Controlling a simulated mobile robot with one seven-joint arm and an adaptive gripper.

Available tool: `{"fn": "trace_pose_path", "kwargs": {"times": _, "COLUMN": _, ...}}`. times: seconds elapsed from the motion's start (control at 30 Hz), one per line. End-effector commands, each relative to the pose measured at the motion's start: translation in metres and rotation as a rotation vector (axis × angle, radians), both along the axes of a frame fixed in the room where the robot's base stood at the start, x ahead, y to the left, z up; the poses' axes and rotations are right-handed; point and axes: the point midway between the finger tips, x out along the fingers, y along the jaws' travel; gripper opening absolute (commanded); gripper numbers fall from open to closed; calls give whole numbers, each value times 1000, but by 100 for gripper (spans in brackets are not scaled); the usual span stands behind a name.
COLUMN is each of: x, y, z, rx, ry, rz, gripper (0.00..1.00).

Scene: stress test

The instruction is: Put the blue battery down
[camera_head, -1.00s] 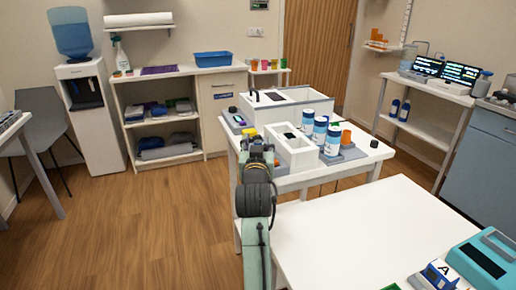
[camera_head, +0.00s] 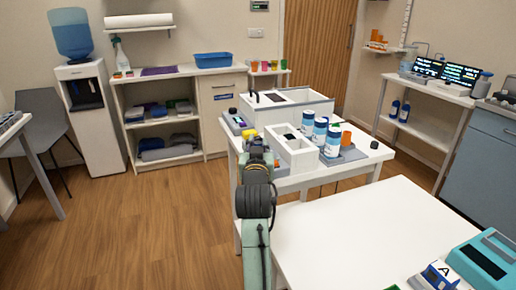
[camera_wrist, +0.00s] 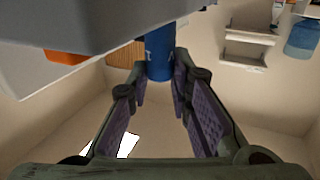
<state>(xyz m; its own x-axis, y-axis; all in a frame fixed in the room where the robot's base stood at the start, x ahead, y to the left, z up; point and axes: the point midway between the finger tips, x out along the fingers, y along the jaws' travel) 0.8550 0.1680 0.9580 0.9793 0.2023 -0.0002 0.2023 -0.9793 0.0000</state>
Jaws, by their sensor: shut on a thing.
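In the wrist view, the blue battery (camera_wrist: 160,52) is a blue cylinder with a pale mark, held between the purple-padded fingers of my gripper (camera_wrist: 160,78). Its upper part in the picture runs behind a large grey surface close to the camera. In the head view, my arm reaches over the near side of the white table, and my gripper (camera_head: 257,152) is by the left side of a small white open box. The battery cannot be made out there, and whether it touches anything is unclear.
The small white box (camera_head: 297,158) has a dark item inside. A larger white divided box (camera_head: 290,112) is behind.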

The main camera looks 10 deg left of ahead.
Motion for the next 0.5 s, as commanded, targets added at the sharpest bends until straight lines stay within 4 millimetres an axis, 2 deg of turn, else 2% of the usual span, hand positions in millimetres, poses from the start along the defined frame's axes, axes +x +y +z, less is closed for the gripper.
{"fn": "trace_pose_path", "kwargs": {"times": 0.17, "x": 0, "y": 0, "z": 7, "rx": 1, "ry": -3, "rz": 0, "gripper": 0}}
{"fn": "trace_pose_path", "kwargs": {"times": 0.4, "x": 0, "y": 0, "z": 37, "rx": 1, "ry": -6, "rz": 0, "gripper": 0}}
{"fn": "trace_pose_path", "kwargs": {"times": 0.5, "x": -18, "y": 16, "z": 35, "rx": -1, "ry": -3, "rz": 6, "gripper": 0}}
